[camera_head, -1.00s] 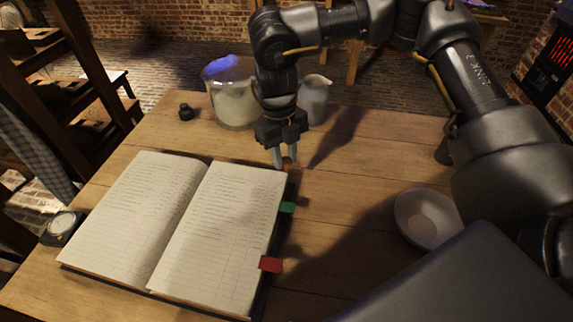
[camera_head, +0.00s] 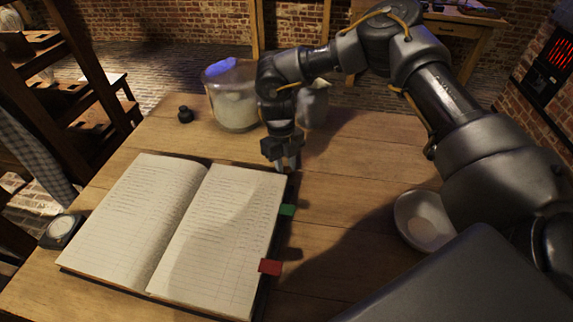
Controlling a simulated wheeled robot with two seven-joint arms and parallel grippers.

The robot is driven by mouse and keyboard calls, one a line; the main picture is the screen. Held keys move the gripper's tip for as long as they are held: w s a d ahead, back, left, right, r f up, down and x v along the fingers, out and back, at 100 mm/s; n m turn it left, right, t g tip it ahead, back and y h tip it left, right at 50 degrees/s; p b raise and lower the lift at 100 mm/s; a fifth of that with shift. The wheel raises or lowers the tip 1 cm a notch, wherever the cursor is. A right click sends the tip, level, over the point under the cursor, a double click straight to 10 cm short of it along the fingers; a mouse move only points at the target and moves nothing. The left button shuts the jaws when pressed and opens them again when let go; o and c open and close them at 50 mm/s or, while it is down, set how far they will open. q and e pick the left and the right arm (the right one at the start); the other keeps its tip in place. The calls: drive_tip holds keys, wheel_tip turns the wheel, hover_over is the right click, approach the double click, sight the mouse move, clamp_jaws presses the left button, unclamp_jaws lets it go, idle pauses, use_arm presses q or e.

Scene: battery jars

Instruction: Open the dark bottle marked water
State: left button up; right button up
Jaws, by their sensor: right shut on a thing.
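My right gripper (camera_head: 287,164) comes in from the right and points down just past the top right corner of the open book. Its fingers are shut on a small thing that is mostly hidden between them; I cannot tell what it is. I see no dark bottle with a readable water mark. My left gripper is not in view.
The open book (camera_head: 130,220) covers the left of the wooden table (camera_head: 350,190). A glass jar of pale powder (camera_head: 232,105) and a grey pitcher (camera_head: 315,105), partly hidden by my arm, stand behind. A pale bowl (camera_head: 425,220) is at right. A round dial (camera_head: 62,227) sits left.

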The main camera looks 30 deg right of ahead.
drive_tip(key=o, duration=0.9)
drive_tip(key=shift+o, duration=0.2)
wheel_tip(320, 180, up, 12)
drive_tip(key=w, duration=0.1)
drive_tip(key=shift+w, duration=0.4)
drive_tip(key=shift+a, duration=0.1)
